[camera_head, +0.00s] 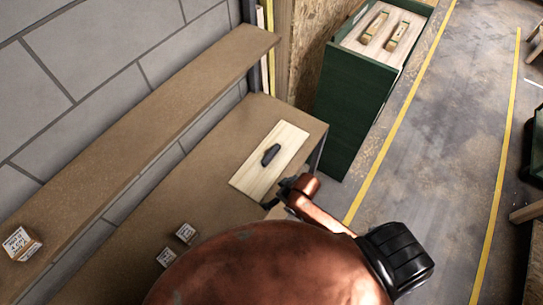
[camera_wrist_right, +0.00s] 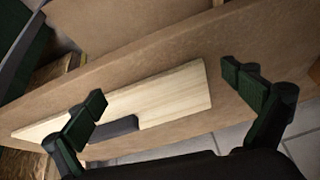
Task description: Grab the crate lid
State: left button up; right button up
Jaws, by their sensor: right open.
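The crate lid (camera_head: 285,146) is a pale wooden board with a dark handle (camera_head: 270,154) in its middle. It lies flat on the brown bench (camera_head: 215,160), near the bench's right end. My right gripper (camera_head: 285,194) is at the lid's near right edge in the head view. In the right wrist view, the open fingers (camera_wrist_right: 165,88) spread on either side of the lid (camera_wrist_right: 165,93), with nothing between them gripped. The dark handle (camera_wrist_right: 114,129) shows low, near the left finger. My left gripper is not in view.
A brown shelf (camera_head: 150,105) runs along the grey block wall behind the bench, with a small box (camera_head: 20,243) on it. Two small boxes (camera_head: 185,233) sit on the bench. A tall green crate (camera_head: 345,105) stands beyond the bench's right end. Open floor lies right.

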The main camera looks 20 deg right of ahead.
jog(key=shift+n+y, duration=0.3)
jog(key=shift+n, duration=0.5)
jog(key=w+a, duration=0.2)
jog(key=w, duration=0.1)
jog(key=w+r, duration=0.1)
jog(key=shift+w+a, duration=0.25)
jog(key=shift+a, duration=0.15)
jog(key=w, duration=0.2)
jog(key=w+p, duration=0.1)
jog(key=shift+w+d+r+n+g, duration=0.1)
jog(key=shift+d+r+n+g, duration=0.1)
jog(key=shift+r+n+g, duration=0.15)
jog(key=h, duration=0.1)
send_near(272, 154)
jog(key=f, duration=0.2)
jog(key=shift+m, duration=0.45)
jog(key=x, duration=0.2)
jog(key=p+x, duration=0.1)
jog(key=x, duration=0.4)
jog(key=shift+w+a+f, duration=0.15)
jog(key=shift+w+a, duration=0.2)
jog(key=shift+w, duration=0.15)
jog(key=c, duration=1.3)
jog(key=shift+c, duration=0.5)
